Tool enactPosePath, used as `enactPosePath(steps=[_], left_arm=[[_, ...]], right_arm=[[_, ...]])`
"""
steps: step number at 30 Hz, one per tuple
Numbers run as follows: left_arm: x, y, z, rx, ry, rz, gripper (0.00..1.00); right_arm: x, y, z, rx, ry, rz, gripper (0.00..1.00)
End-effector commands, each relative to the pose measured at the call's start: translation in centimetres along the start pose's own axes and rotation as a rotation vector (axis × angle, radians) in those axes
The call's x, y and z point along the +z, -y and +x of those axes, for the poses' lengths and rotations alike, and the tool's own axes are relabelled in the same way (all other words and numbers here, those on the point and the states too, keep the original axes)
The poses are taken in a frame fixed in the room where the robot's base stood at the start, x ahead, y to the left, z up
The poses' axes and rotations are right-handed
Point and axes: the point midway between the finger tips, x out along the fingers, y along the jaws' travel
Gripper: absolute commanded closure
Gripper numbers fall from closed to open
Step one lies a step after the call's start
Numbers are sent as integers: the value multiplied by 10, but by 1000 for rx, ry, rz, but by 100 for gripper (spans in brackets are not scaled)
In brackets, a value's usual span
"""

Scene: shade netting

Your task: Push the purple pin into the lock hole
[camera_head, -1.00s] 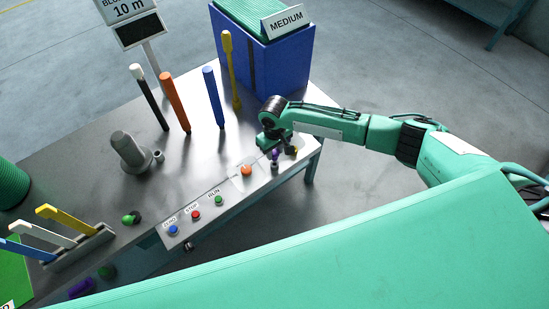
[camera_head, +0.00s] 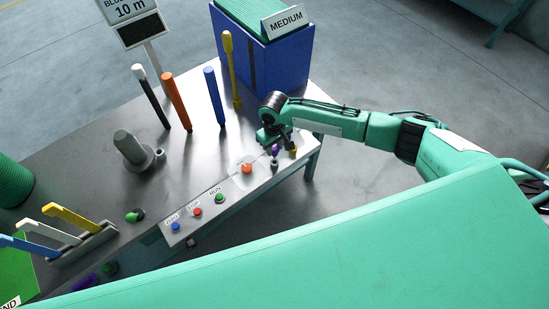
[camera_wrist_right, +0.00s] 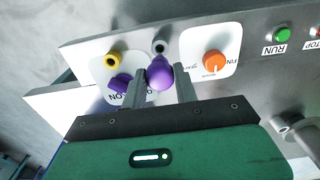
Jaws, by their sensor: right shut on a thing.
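My right gripper (camera_head: 276,147) is over the right end of the bench's front panel, fingers pointing down. In the right wrist view, the gripper (camera_wrist_right: 168,84) is shut on the purple pin (camera_wrist_right: 160,73), whose rounded purple end shows between the fingertips. The pin also shows as a small purple spot in the head view (camera_head: 275,149). A grey round fitting (camera_wrist_right: 160,46) stands just beyond the pin. A yellow ring-like fitting (camera_wrist_right: 113,58) and a second purple piece (camera_wrist_right: 120,83) sit on the white plate beside it. I cannot tell which fitting is the lock hole. My left gripper is out of view.
An orange knob (camera_wrist_right: 214,63) is close beside the right finger in the wrist view. The green RUN (camera_head: 219,198), red (camera_head: 197,211) and blue (camera_head: 175,226) buttons lie further left.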

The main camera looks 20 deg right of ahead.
Motion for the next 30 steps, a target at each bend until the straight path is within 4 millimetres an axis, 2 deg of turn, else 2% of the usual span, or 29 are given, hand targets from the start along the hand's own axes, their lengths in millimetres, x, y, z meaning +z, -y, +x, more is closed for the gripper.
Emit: enactPosePath(steps=[3, 15, 26, 30], left_arm=[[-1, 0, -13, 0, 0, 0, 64], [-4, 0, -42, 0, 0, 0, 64], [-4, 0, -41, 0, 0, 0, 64], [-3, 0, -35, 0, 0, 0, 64]], right_arm=[[0, 0, -12, -1, 0, 0, 100], [0, 0, -38, 0, 0, 0, 100], [0, 0, -38, 0, -1, 3, 100], [5, 1, -53, 0, -3, 38, 100]])
